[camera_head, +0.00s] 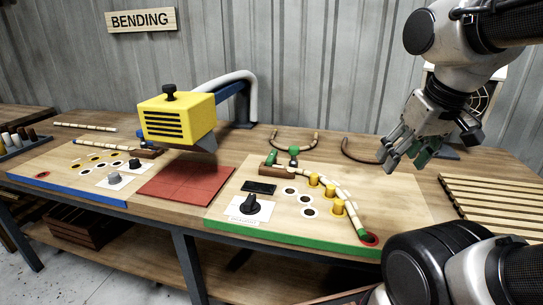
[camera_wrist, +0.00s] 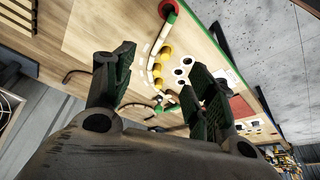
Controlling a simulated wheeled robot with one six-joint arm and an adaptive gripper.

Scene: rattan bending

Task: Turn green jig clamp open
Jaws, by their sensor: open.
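The green-edged jig board (camera_head: 300,235) lies on the bench. Its clamp knob (camera_head: 250,204), black and pointed, stands on a white label plate at the board's front left. A pale, banded rattan cane (camera_head: 345,195) curves past yellow pegs (camera_head: 330,191) on this board, its lower end at a red ring (camera_head: 368,239). My gripper (camera_head: 405,155) is open and empty, above the bench right of the board and well apart from the knob.
A yellow slotted machine head (camera_head: 178,118) stands over a red mat (camera_head: 187,181) left of the board. A blue-edged jig (camera_head: 75,185) lies farther left. Bent canes (camera_head: 360,152) lie behind the green-edged board. A slatted rack (camera_head: 490,205) lies at the right.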

